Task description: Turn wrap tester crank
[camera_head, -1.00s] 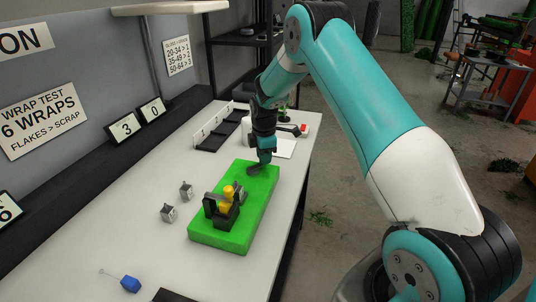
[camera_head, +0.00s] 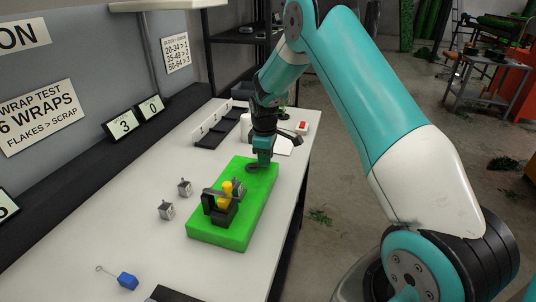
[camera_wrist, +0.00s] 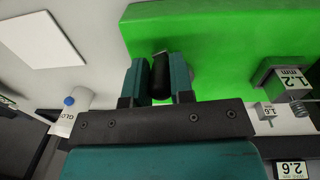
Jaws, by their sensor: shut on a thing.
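The wrap tester stands on a green base (camera_head: 218,232) on the white bench. Its black frame (camera_head: 217,217) carries a yellow part (camera_head: 226,188) on top. My gripper (camera_head: 263,158) is over the far end of the green base. In the wrist view my gripper (camera_wrist: 160,85) is shut on a black crank handle (camera_wrist: 161,76), which stands between the two teal fingers. The rest of the crank is mostly hidden by the gripper. The green base also shows in the wrist view (camera_wrist: 225,35).
Two small grey blocks (camera_head: 167,210) (camera_head: 185,187) stand left of the base. A black rack (camera_head: 213,131) and white sheet (camera_head: 284,146) lie beyond. A white bottle (camera_wrist: 72,108) is near the gripper.

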